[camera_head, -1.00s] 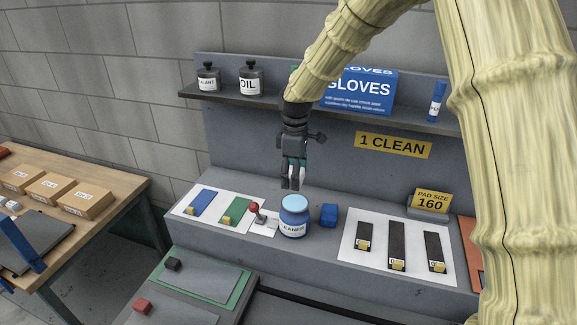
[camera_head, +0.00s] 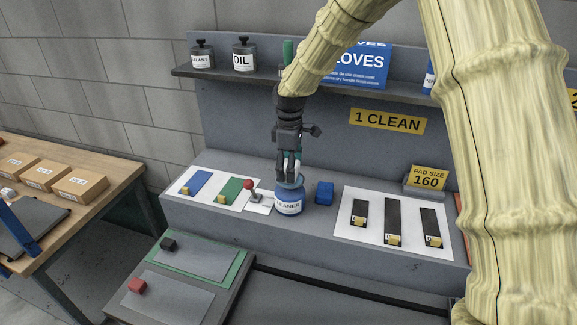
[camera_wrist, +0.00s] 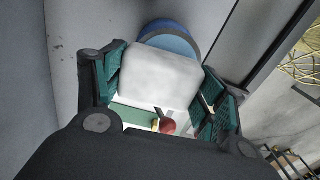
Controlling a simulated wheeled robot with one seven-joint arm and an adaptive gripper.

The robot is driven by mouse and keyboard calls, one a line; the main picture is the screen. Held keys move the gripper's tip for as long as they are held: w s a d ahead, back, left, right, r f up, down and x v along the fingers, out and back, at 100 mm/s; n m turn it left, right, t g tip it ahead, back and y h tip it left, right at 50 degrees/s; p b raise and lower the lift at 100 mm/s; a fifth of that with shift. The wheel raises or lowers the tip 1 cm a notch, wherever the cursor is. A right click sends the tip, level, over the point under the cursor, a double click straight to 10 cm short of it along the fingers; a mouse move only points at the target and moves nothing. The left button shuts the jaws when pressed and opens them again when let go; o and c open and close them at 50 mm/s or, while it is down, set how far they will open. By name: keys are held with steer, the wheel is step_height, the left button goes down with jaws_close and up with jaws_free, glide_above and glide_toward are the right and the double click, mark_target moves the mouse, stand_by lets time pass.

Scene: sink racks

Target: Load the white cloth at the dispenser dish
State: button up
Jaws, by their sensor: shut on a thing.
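The white cloth (camera_wrist: 160,78) is a pale, rounded block held between the two green-padded fingers of my gripper (camera_wrist: 160,90) in the wrist view. In the head view my gripper (camera_head: 289,172) points down right above the dispenser, a blue jar labelled CLEANER (camera_head: 289,203). The dispenser's light blue dish top (camera_wrist: 172,42) shows partly behind the cloth in the wrist view. The cloth covers much of the dish, and I cannot tell whether they touch. In the head view the fingers largely hide the cloth.
A blue block (camera_head: 324,193) stands close right of the jar. A red-knobbed lever (camera_head: 250,184) stands close left. A white mat with several dark strips (camera_head: 376,236) lies to the right. A shelf (camera_head: 262,77) with bottles and a gloves box runs behind.

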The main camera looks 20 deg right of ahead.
steer(key=shift+s+r, duration=0.35)
steer(key=shift+s, duration=0.2)
steer(key=shift+s+r, duration=0.3)
steer(key=shift+s, duration=0.2)
steer(key=shift+w+f, duration=0.65)
steer(key=shift+w, duration=0.35)
steer(key=shift+s+r, duration=0.35)
steer(key=shift+s, duration=0.25)
steer(key=shift+w+f, duration=0.35)
steer(key=shift+f, duration=0.05)
steer(key=shift+s+r, duration=0.1)
steer(key=shift+s, duration=0.15)
steer(key=shift+w+f, duration=0.2)
steer(key=shift+f, duration=0.05)
